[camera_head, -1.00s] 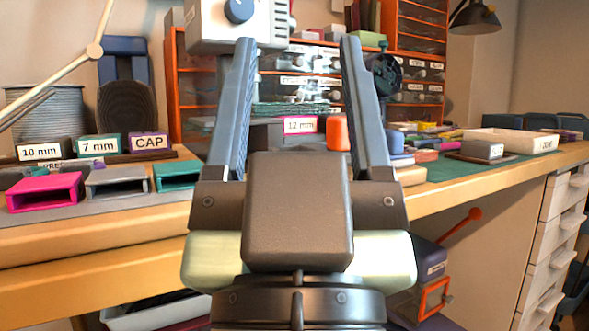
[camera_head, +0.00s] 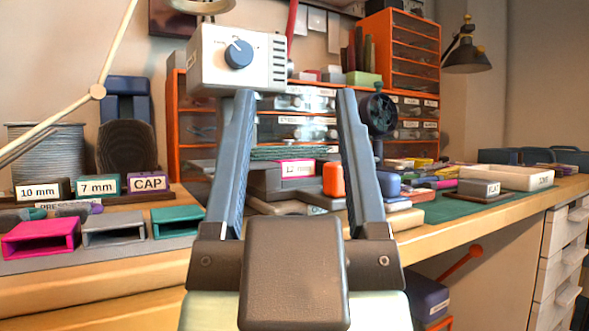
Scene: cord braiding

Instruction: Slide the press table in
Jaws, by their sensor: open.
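My gripper (camera_head: 294,98) is open, its two blue-grey fingers pointing forward with nothing held between them. The press's white head (camera_head: 213,57) with a blue knob (camera_head: 238,54) stands behind the left finger. Seen between the fingers, beyond them, are a dark grey block with a "12 mm" label (camera_head: 297,169) and an orange upright piece (camera_head: 333,179). A low, flat slab with a partly hidden label (camera_head: 313,209) lies in front of them. I cannot tell for sure which of these is the press table. My fingers and palm hide parts of this area.
Pink (camera_head: 40,239), grey (camera_head: 113,229) and teal (camera_head: 177,222) open sleeves lie on the left of the bench. Labelled blocks and a wire spool (camera_head: 48,152) stand behind them. Orange drawer cabinets (camera_head: 398,55) line the back. A tray (camera_head: 506,178) and small parts crowd the right.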

